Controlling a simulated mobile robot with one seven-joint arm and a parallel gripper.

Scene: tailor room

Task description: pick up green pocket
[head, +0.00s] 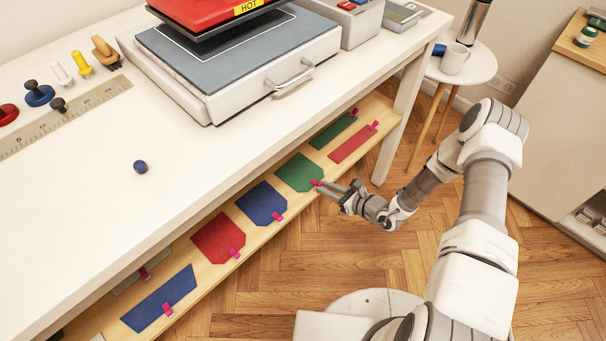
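The green pocket (298,172) is a flat, pocket-shaped piece lying on the wooden shelf under the white table. A small pink tab (317,183) sticks out at its front right corner. My gripper (324,187) reaches in from the right, with its fingertips at or very close to this tab. The fingers look near each other, but at this size I cannot tell whether they are closed on the tab. The green pocket lies flat on the shelf.
On the shelf (208,277), a blue pocket (262,203) and a red pocket (219,238) lie left of the green one; green (333,131) and red strips (352,143) lie right. The white tabletop (205,165) overhangs the shelf. A table leg (402,120) stands behind my gripper.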

